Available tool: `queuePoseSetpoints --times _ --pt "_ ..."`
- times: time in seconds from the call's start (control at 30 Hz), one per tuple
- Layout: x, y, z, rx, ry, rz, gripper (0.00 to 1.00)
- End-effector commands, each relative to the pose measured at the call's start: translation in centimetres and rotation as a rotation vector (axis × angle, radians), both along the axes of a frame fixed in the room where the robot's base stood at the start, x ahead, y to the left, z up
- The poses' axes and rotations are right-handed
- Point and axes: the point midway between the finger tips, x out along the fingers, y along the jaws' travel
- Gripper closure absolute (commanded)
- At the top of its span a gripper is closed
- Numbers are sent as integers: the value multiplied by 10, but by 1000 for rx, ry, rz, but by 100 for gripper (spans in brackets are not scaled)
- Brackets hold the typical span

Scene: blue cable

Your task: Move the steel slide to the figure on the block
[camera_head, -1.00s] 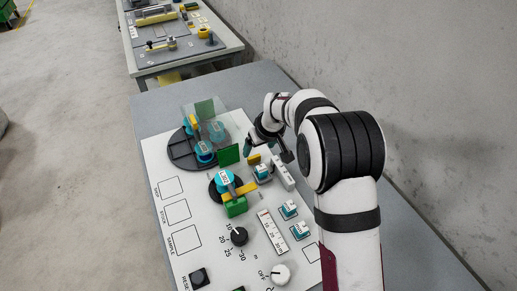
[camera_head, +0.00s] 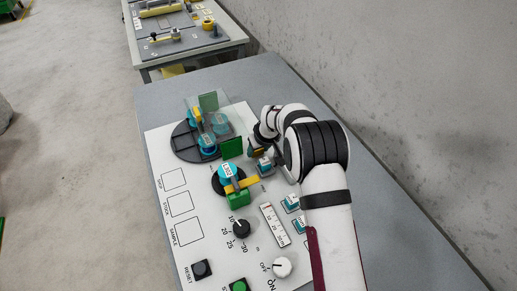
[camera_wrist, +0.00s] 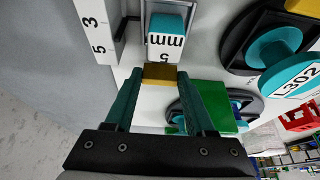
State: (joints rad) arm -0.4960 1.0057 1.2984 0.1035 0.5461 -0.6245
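A teal block with a white label (camera_head: 265,165) stands on the white panel; in the wrist view its label (camera_wrist: 165,48) reads "5 mm", upside down. A white scale with figures 3 and 5 (camera_wrist: 97,32) lies left of it in the wrist view; my arm partly hides it in the head view. My gripper (camera_wrist: 159,75) is open, with a small brass-coloured piece (camera_wrist: 160,74) in the gap between its fingertips, just short of the label. I cannot tell whether the fingers touch that piece. I cannot clearly pick out the steel slide. In the head view my gripper (camera_head: 257,147) is beside the labelled block.
A ruler (camera_head: 273,226) and black dial (camera_head: 241,229) lie nearer. The panel's left side (camera_head: 158,150) is freer.

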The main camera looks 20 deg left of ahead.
Motion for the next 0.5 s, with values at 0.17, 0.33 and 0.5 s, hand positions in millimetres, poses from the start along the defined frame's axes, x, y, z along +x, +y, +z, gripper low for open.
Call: queuePoseSetpoints --times 0.17,0.33,0.5 --pt "0 0 0 0 0 0 96" --pt "0 0 0 0 0 0 100" --pt "1 1 0 1 -1 0 100"
